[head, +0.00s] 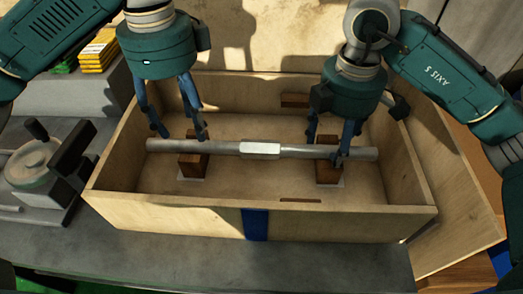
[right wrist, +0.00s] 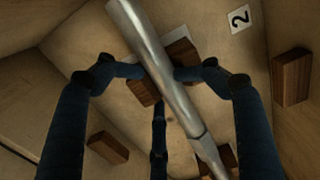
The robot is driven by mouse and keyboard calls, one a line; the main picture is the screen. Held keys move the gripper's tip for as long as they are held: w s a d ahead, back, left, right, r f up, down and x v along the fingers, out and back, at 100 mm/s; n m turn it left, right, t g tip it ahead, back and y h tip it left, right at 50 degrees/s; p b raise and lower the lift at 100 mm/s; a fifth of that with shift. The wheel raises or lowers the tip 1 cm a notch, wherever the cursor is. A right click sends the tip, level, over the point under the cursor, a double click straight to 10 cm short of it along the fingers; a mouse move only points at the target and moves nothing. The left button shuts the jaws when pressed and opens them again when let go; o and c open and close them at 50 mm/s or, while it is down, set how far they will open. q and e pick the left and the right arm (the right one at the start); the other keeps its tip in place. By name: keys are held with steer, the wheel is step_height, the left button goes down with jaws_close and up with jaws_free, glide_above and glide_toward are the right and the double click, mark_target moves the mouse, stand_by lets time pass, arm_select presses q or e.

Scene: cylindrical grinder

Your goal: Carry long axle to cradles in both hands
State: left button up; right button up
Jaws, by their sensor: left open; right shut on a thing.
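The long axle (head: 220,148) is a grey metal shaft with a thicker middle section. It lies across two brown wooden blocks, the left block (head: 192,168) and the right block (head: 328,174), inside a wooden crate (head: 170,215). My left gripper (head: 180,134) is open, its fingers pointing down just above and behind the axle's left part. My right gripper (head: 328,146) is shut on the axle near the right block. In the right wrist view the axle (right wrist: 160,65) runs between my blue fingers, with wood blocks beneath it. The cradles cannot be identified with certainty.
The crate's walls surround the axle. A blue strap (head: 255,224) marks its front. A grey machine part with a handwheel (head: 32,165) stands left of the crate, and yellow boxes (head: 97,55) lie behind it. The grey bench (head: 200,262) is clear in front.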

steer(key=shift+r, duration=3.9)
